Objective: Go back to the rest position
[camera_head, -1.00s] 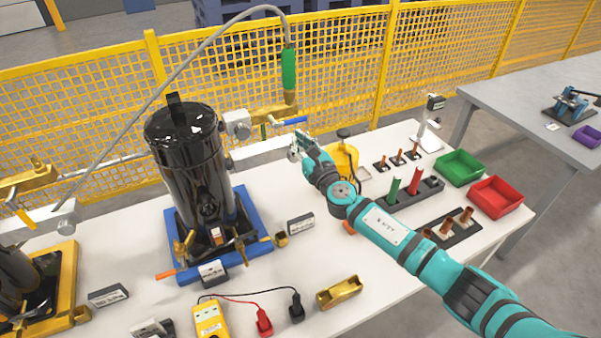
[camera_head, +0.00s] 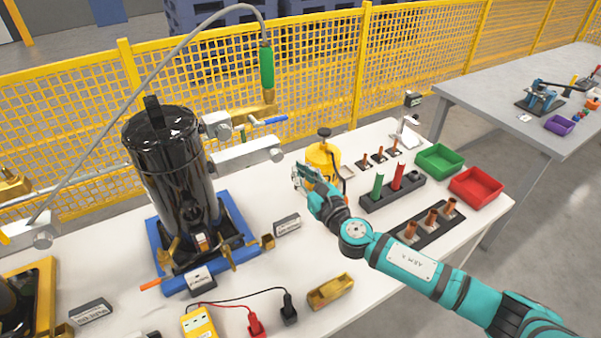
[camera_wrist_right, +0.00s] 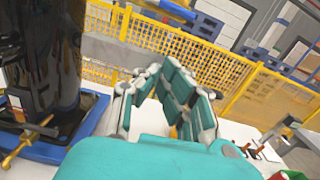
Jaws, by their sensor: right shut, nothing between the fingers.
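My right gripper (camera_head: 303,177) is shut and empty in the head view. It is above the white table, right of the black compressor (camera_head: 177,170) and just in front of the yellow canister (camera_head: 322,158). In the right wrist view its fingers (camera_wrist_right: 172,85) point towards the yellow fence, with the compressor (camera_wrist_right: 42,55) at the left. My teal right arm reaches in from the lower right. My left gripper is not in the frames.
The compressor stands on a blue pallet (camera_head: 240,253). A green bin (camera_head: 440,160) and a red bin (camera_head: 476,187) sit at the table's right end. A yellow mesh fence (camera_head: 315,75) runs behind.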

